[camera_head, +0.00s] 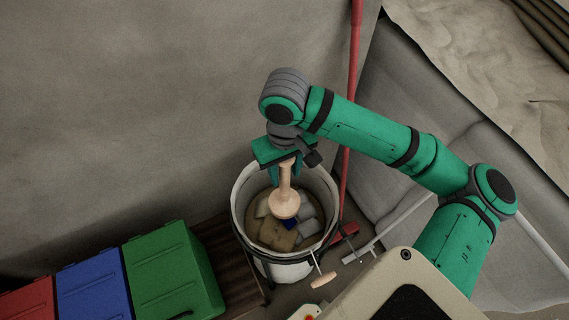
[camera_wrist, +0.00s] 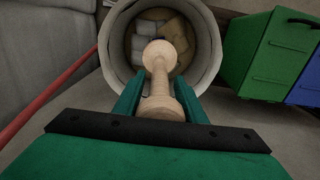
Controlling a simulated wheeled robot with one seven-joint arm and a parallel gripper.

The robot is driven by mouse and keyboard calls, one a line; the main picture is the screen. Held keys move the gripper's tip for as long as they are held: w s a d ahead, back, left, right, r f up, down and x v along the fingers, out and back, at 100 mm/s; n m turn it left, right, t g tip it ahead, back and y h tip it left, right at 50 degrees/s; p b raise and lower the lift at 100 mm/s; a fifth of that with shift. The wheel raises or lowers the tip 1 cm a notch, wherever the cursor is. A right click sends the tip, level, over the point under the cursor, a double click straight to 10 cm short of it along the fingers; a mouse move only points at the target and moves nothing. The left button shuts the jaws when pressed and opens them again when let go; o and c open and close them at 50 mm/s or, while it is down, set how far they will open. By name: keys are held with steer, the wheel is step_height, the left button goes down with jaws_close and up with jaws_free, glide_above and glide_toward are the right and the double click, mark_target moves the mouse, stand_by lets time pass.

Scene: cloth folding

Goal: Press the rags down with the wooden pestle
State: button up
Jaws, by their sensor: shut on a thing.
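My gripper (camera_head: 285,166) is shut on the wooden pestle (camera_head: 285,200), which is pale and has a wide round lower end. I hold it over the mouth of a white bucket (camera_head: 243,188), with its wide end pointing down inside the rim. The rags (camera_head: 277,234) lie in the bucket, in tan, grey and blue. In the wrist view the pestle (camera_wrist: 160,60) stands between my green fingers (camera_wrist: 160,100) and points into the bucket (camera_wrist: 207,50). The pestle hides part of the rags (camera_wrist: 150,28); I cannot tell whether it touches them.
Red, blue (camera_head: 92,285) and green (camera_head: 170,268) boxes stand left of the bucket. A red pole (camera_head: 350,100) rises behind it, close to my arm. A small wooden handle (camera_head: 323,279) sticks out at the bucket's front right. A wall (camera_head: 120,110) is behind.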

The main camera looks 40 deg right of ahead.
glide_above(285, 198)
steer(key=shift+w+d+f, duration=0.15)
steer(key=shift+f, duration=0.85)
steer(key=shift+w+d+f, duration=0.1)
steer(key=shift+w+f, duration=0.05)
steer(key=shift+f, duration=0.85)
steer(key=shift+w+d+f, duration=0.15)
steer(key=shift+f, duration=5.8)
